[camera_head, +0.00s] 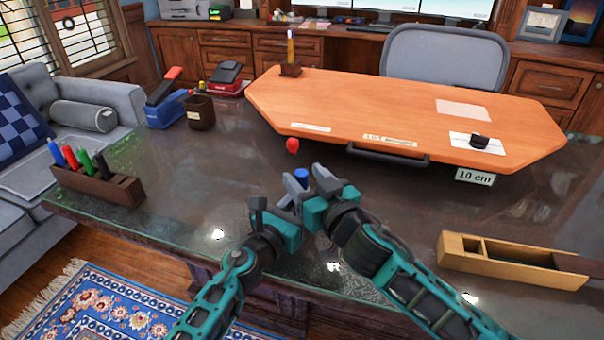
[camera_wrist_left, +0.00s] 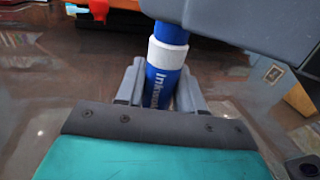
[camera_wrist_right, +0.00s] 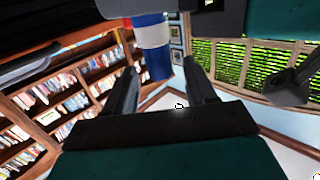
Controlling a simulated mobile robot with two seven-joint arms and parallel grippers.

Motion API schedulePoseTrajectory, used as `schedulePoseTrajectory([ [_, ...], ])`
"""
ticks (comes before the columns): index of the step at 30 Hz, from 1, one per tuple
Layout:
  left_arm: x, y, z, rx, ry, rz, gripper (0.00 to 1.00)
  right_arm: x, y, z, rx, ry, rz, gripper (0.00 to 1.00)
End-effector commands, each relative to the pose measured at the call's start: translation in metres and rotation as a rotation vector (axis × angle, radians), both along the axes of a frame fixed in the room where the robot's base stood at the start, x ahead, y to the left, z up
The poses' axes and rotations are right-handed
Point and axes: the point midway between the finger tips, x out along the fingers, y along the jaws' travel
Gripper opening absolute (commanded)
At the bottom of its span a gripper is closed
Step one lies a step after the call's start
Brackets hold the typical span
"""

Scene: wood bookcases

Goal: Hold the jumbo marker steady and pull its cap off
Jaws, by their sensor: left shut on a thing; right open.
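The jumbo marker is blue with a white band. Its blue end (camera_head: 301,174) shows between my grippers in the head view. In the left wrist view its lettered barrel (camera_wrist_left: 160,88) stands roughly upright between the fingers of my left gripper (camera_wrist_left: 157,85), which is shut on it. Above are the white band (camera_wrist_left: 167,54) and a blue cap (camera_wrist_left: 172,33), whose top is hidden by my right gripper. My right gripper (camera_head: 318,180) is open. In the right wrist view the blue end (camera_wrist_right: 157,62) lies between its fingertips (camera_wrist_right: 162,68); contact cannot be told.
A wooden pen holder (camera_head: 120,188) with several markers stands at left. A wooden tray (camera_head: 490,258) lies at right. Dark glossy desk around my grippers is clear.

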Motion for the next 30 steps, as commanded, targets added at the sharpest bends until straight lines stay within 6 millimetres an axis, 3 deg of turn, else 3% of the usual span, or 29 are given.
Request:
schedulePoseTrajectory([
  [6,0.0,0.0,0.0,0.001,0.001,0.0,0.0,0.016,0.009,-0.001,0.0,0.0,0.002,0.56],
  [17,0.0,0.0,0.0,0.001,0.001,0.0,0.0,0.019,0.01,-0.001,0.0,0.0,0.002,0.56],
  [30,0.0,0.0,0.0,0.001,0.001,0.0,0.0,0.019,0.01,-0.001,0.0,0.0,0.001,0.14],
])
